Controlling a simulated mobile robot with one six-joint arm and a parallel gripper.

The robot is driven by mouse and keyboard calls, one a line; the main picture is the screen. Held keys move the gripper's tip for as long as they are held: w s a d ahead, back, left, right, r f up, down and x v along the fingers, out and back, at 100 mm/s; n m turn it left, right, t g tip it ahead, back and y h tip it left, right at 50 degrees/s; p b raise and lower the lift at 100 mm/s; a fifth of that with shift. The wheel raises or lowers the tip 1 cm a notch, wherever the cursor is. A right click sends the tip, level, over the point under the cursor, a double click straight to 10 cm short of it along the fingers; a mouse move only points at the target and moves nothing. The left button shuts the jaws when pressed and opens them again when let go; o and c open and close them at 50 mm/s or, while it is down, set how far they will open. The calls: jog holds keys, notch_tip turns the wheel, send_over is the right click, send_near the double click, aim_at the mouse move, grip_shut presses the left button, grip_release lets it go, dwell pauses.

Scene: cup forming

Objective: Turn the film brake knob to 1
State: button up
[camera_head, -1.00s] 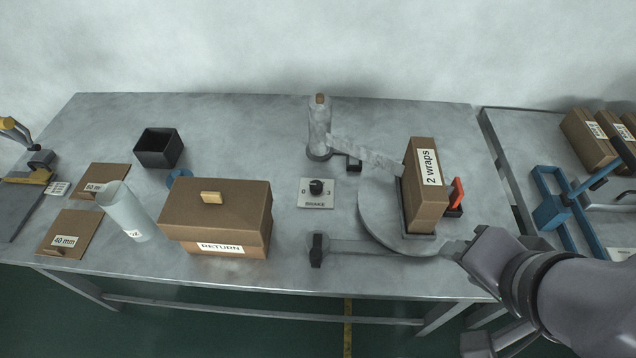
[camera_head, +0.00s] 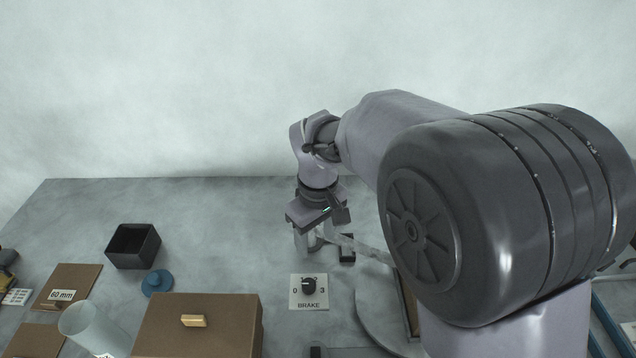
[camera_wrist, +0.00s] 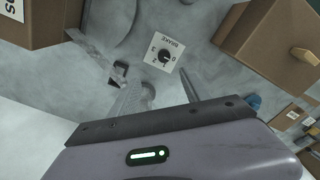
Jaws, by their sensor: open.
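The film brake knob (camera_head: 309,286) is a small black knob on a white plate marked BRAKE, with 0 on the left and 3 on the right. It also shows in the wrist view (camera_wrist: 164,56), near the upper middle, with nothing on it. I cannot tell which number it points at. My gripper (camera_head: 309,242) is open and points down behind the brake plate, apart from the knob. It is around or in front of the film roll, which it largely hides in the head view; I cannot tell whether they touch.
A film strip (camera_head: 352,246) runs right from the roll area. A brown box with a wooden handle (camera_head: 205,330) stands front left. A black open bin (camera_head: 133,246) and blue disc (camera_head: 157,282) lie farther left. My arm covers the right side. Bare table lies left of the plate.

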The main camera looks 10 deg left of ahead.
aim_at(309, 283)
jog(key=shift+n, duration=0.6)
jog(key=f+b, duration=0.2)
jog(key=f, duration=0.4)
jog(key=a+f+b, duration=0.1)
jog(key=f+b, duration=0.1)
jog(key=f, duration=0.5)
jog(key=a+f+b, duration=0.1)
jog(key=f+b, duration=0.1)
jog(key=f, duration=0.4)
jog(key=shift+w+f+b, duration=0.2)
jog(key=shift+f+b, duration=0.15)
jog(key=shift+b, duration=0.05)
grip_shut()
